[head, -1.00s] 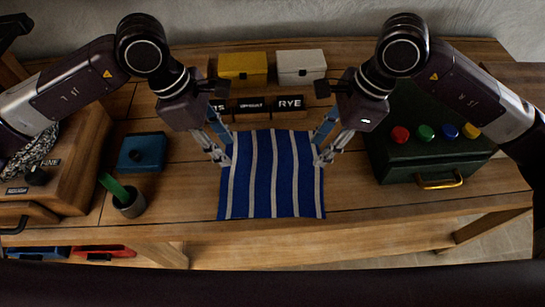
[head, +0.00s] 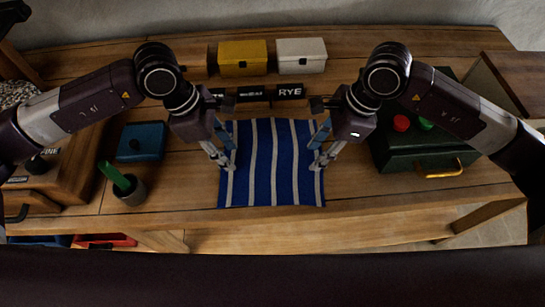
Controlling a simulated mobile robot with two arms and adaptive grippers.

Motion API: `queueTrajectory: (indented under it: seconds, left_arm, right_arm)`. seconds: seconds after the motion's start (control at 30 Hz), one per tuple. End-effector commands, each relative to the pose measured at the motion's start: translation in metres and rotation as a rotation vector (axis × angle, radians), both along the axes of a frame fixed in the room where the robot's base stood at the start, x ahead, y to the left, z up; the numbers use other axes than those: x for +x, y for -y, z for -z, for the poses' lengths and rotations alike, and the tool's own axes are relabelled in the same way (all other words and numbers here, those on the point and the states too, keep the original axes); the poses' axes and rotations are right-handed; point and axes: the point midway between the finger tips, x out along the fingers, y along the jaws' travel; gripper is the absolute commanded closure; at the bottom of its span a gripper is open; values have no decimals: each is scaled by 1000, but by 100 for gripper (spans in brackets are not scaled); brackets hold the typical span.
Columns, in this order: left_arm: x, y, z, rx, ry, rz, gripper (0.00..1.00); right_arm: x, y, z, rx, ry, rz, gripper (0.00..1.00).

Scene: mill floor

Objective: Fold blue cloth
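The blue cloth (head: 264,170) with pale stripes lies flat and spread out on the wooden bench, near its front edge. My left gripper (head: 229,165) points down at the cloth's left edge, about midway along it. My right gripper (head: 318,165) points down at the right edge, at about the same height in the picture. Both sets of fingertips overlap the cloth's side edges. I cannot tell whether they touch the cloth or how far apart the fingers are. No lifted fold shows.
Behind the cloth are dark label blocks, one reading RYE (head: 290,92), a yellow box (head: 242,59) and a white box (head: 302,56). A blue box (head: 141,142) and a cup (head: 130,192) stand left. A dark green case (head: 407,155) stands right.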

Motion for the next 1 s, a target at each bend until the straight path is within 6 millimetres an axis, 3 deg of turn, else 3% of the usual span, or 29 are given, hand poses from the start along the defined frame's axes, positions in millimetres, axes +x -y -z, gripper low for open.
queueTrajectory:
  seconds: [0.57,1.0]
  left_arm:
    - [-1,1,3,1,-2,1,99]
    - [-1,1,4,2,-3,0,100]
  right_arm:
    - [0,0,3,-2,-2,0,99]
    - [-1,0,4,-3,-3,0,100]
